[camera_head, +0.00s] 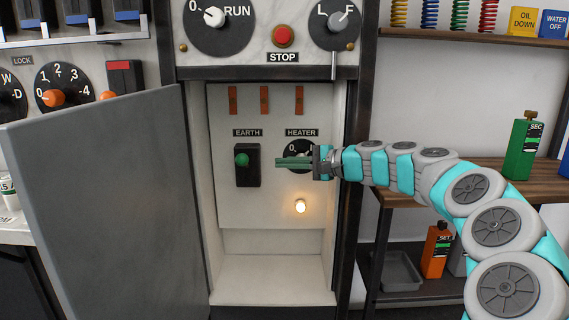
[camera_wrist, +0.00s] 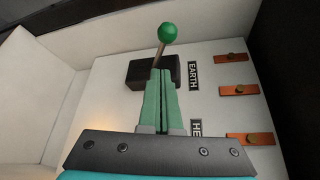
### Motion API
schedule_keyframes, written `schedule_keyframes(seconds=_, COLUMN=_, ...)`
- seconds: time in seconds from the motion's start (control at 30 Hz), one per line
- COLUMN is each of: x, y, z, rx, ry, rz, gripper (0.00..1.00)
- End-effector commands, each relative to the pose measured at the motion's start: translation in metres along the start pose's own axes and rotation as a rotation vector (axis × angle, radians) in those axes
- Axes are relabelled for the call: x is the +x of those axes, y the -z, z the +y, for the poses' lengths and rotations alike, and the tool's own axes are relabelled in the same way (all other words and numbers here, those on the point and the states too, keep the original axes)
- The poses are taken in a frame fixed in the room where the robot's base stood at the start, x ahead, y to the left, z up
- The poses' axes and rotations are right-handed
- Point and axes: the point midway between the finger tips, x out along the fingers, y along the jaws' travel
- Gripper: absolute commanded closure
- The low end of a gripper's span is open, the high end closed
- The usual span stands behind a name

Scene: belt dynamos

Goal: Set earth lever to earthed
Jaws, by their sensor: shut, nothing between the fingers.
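The earth lever (camera_head: 242,160) has a green ball knob and stands on a black block under the EARTH label (camera_head: 247,132), inside the open cabinet. In the wrist view its green knob (camera_wrist: 168,33) sits on a thin rod rising from the black block (camera_wrist: 130,74). My gripper (camera_head: 278,162) is in front of the HEATER dial (camera_head: 297,150), to the right of the lever, and partly hides the dial. Its green fingers (camera_wrist: 158,72) are shut and empty, pointing toward the lever. In the wrist view the fingertips overlap the base of the rod; I cannot tell whether they touch.
A grey cabinet door (camera_head: 105,205) stands open at the left. A lit lamp (camera_head: 300,206) is below the HEATER dial. Three orange strips (camera_head: 264,100) are above the labels. Cabinet side walls bound the space. A shelf (camera_head: 490,180) with bottles stands at the right.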

Motion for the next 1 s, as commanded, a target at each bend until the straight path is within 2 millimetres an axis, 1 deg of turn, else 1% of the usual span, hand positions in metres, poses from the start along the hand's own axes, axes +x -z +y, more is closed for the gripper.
schedule_keyframes(seconds=0.07, x=0.002, y=-0.021, z=0.005, rx=-0.033, ry=-0.035, rz=-0.025, gripper=1.00)
schedule_keyframes(seconds=0.17, x=0.003, y=-0.065, z=0.022, rx=-0.112, ry=-0.124, rz=-0.075, gripper=1.00)
schedule_keyframes(seconds=0.2, x=0.002, y=-0.087, z=0.034, rx=-0.155, ry=-0.174, rz=-0.101, gripper=1.00)
schedule_keyframes(seconds=0.27, x=-0.002, y=-0.118, z=0.055, rx=-0.221, ry=-0.256, rz=-0.133, gripper=1.00)
schedule_keyframes(seconds=0.3, x=-0.006, y=-0.138, z=0.072, rx=-0.266, ry=-0.314, rz=-0.155, gripper=1.00)
schedule_keyframes(seconds=0.37, x=-0.016, y=-0.163, z=0.098, rx=-0.328, ry=-0.402, rz=-0.180, gripper=1.00)
schedule_keyframes(seconds=0.4, x=-0.024, y=-0.179, z=0.117, rx=-0.368, ry=-0.463, rz=-0.198, gripper=1.00)
schedule_keyframes(seconds=0.47, x=-0.039, y=-0.198, z=0.147, rx=-0.421, ry=-0.557, rz=-0.219, gripper=1.00)
schedule_keyframes(seconds=0.5, x=-0.051, y=-0.209, z=0.168, rx=-0.457, ry=-0.621, rz=-0.232, gripper=1.00)
schedule_keyframes(seconds=0.53, x=-0.061, y=-0.215, z=0.182, rx=-0.481, ry=-0.668, rz=-0.238, gripper=1.00)
schedule_keyframes(seconds=0.57, x=-0.072, y=-0.222, z=0.199, rx=-0.500, ry=-0.719, rz=-0.246, gripper=1.00)
schedule_keyframes(seconds=0.6, x=-0.086, y=-0.229, z=0.219, rx=-0.528, ry=-0.783, rz=-0.253, gripper=1.00)
schedule_keyframes(seconds=0.67, x=-0.112, y=-0.237, z=0.250, rx=-0.560, ry=-0.885, rz=-0.262, gripper=1.00)
schedule_keyframes(seconds=0.7, x=-0.130, y=-0.241, z=0.269, rx=-0.578, ry=-0.950, rz=-0.267, gripper=1.00)
schedule_keyframes(seconds=0.77, x=-0.160, y=-0.248, z=0.298, rx=-0.595, ry=-1.051, rz=-0.273, gripper=1.00)
schedule_keyframes(seconds=0.8, x=-0.181, y=-0.251, z=0.316, rx=-0.601, ry=-1.117, rz=-0.277, gripper=1.00)
schedule_keyframes(seconds=0.87, x=-0.211, y=-0.256, z=0.340, rx=-0.602, ry=-1.206, rz=-0.282, gripper=1.00)
schedule_keyframes(seconds=0.9, x=-0.229, y=-0.258, z=0.353, rx=-0.599, ry=-1.259, rz=-0.285, gripper=1.00)
schedule_keyframes(seconds=1.0, x=-0.269, y=-0.265, z=0.379, rx=-0.585, ry=-1.365, rz=-0.288, gripper=1.00)
